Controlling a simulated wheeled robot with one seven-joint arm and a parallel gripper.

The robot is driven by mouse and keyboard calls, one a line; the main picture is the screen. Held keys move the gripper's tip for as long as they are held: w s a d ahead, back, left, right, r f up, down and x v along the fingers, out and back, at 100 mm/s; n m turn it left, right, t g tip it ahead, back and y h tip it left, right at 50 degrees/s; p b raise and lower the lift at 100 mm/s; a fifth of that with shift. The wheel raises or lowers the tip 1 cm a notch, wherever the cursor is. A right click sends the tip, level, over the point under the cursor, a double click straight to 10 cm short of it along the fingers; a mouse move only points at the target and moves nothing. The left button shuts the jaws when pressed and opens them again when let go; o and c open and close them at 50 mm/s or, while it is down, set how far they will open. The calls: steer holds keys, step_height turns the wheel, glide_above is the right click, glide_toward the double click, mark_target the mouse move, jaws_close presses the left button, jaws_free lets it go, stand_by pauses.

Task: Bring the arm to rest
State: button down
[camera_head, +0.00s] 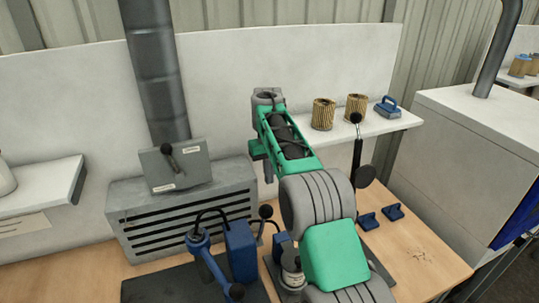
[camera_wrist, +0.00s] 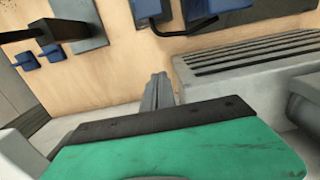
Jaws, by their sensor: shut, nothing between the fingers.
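My arm reaches forward over the workbench (camera_head: 430,258) in the head view, its green and grey links crossing the middle of the picture. My gripper (camera_head: 269,174) hangs at the far end of the arm, pointing down in front of the white back panel. In the wrist view its fingers (camera_wrist: 158,90) are together, with nothing held between them. They appear above the bench, beside the grey slotted box, and touch nothing that I can make out. Two tan pleated filter cartridges (camera_head: 323,114) stand upright on the white shelf, right of my gripper.
A grey slotted box (camera_head: 185,215) with a dark duct (camera_head: 158,80) stands left of my gripper. A blue device (camera_head: 238,250) on a dark mat is at the front. A blue-handled tool (camera_head: 388,107) sits on the shelf (camera_head: 385,125). Small blue holders (camera_head: 393,211) are on the right of the bench.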

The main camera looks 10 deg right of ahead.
steer(key=s+d+r+m+t, duration=0.1)
steer(key=s+d+r+t, duration=0.15)
steer(key=s+r, duration=0.85)
steer(key=s+f, duration=0.3)
steer(key=s, duration=0.3)
steer(key=s+f+t+b, duration=0.1)
steer(key=s+f, duration=0.3)
steer(key=s, duration=0.3)
steer(key=s+f+m+t+b, duration=0.1)
steer(key=s+f, duration=0.2)
steer(key=s, duration=0.3)
steer(key=shift+s+d+f, duration=0.3)
steer(key=shift+d, duration=0.05)
steer(key=shift+t, duration=0.25)
